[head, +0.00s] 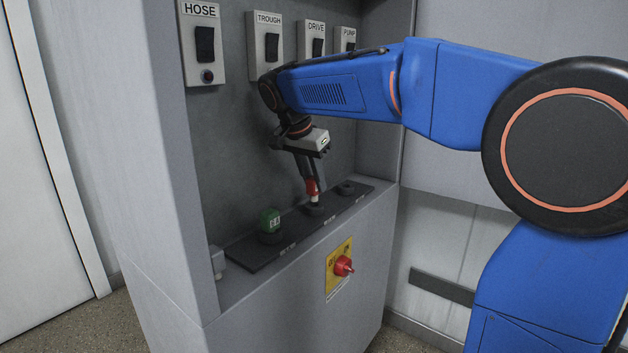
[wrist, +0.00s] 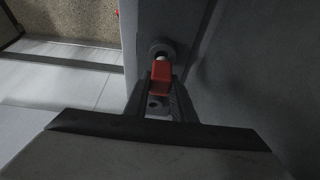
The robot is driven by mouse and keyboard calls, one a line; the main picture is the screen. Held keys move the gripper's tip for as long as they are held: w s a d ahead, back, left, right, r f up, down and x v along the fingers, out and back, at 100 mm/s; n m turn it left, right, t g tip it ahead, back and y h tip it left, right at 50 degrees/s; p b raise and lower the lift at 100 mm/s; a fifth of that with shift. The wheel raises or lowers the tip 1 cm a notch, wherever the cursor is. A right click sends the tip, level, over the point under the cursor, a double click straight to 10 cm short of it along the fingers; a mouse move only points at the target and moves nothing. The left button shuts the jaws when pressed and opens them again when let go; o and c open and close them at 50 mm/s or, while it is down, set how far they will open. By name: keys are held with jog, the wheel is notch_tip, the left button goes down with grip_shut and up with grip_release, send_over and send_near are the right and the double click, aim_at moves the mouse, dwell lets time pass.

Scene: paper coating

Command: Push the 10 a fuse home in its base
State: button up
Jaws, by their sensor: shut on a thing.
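The red-capped fuse (head: 312,187) has a pale lower body and is held between the fingers of my gripper (head: 310,179). Its lower end is at the middle round base (head: 314,210) on the dark strip. Some of the pale body shows above that base, and I cannot tell how deep it sits. In the wrist view the red cap (wrist: 160,76) is between the two fingers of my gripper (wrist: 158,92). No rating can be read on the red fuse.
A green fuse (head: 269,221) stands in the left base of the dark strip (head: 256,257). The right base (head: 346,187) looks empty. A red rotary switch (head: 344,265) on a yellow plate is on the cabinet front. Labelled switches, such as HOSE (head: 204,45), line the back wall.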

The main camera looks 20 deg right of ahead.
jog(key=shift+f, duration=1.45)
jog(key=o, duration=1.1)
jog(key=shift+o, duration=0.2)
jog(key=v, duration=1.2)
jog(key=shift+d, duration=0.15)
